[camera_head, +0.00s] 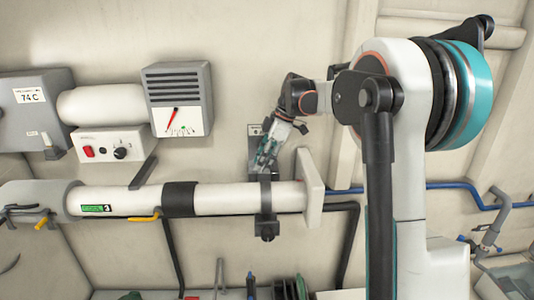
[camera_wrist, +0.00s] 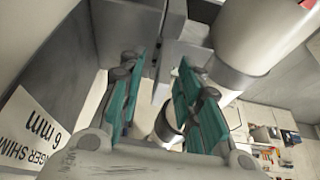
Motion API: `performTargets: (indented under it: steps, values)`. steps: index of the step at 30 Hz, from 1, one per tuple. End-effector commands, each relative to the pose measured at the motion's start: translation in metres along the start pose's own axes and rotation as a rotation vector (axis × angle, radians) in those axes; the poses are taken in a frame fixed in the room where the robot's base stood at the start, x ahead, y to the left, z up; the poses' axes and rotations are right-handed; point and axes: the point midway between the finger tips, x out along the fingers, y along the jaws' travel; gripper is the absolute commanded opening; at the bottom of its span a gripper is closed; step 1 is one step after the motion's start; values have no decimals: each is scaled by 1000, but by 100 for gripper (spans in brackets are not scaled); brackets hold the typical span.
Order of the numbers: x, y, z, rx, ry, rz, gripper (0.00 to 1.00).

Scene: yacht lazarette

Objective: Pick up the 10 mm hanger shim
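My gripper (camera_head: 264,168) is up against the wall in the head view, just above the strap (camera_head: 266,194) around the right end of the white pipe. In the wrist view my gripper (camera_wrist: 158,66) has its two teal fingers apart, so it is open. Grey bracket pieces (camera_wrist: 172,28) lie at and beyond the fingertips; I cannot tell whether a finger touches them. A white label (camera_wrist: 32,130) reading "hanger shim 6 mm" shows at the lower left of the wrist view. I cannot make out a shim marked 10 mm in either view.
The white pipe (camera_head: 225,199) runs along the wall, with a flange (camera_head: 310,187) at its right end. A gauge box (camera_head: 178,98) and a control box (camera_head: 108,145) are above it on the left. A blue hose (camera_head: 440,185) runs at right. Bare wall (camera_head: 255,50) lies above my gripper.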

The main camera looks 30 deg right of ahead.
Motion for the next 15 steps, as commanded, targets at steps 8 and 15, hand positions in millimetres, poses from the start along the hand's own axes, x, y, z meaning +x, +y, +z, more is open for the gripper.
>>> performTargets:
  steps: [8,15]
  values:
    - [1,0,0,0,0,0,32]
    - [1,0,0,0,0,0,0]
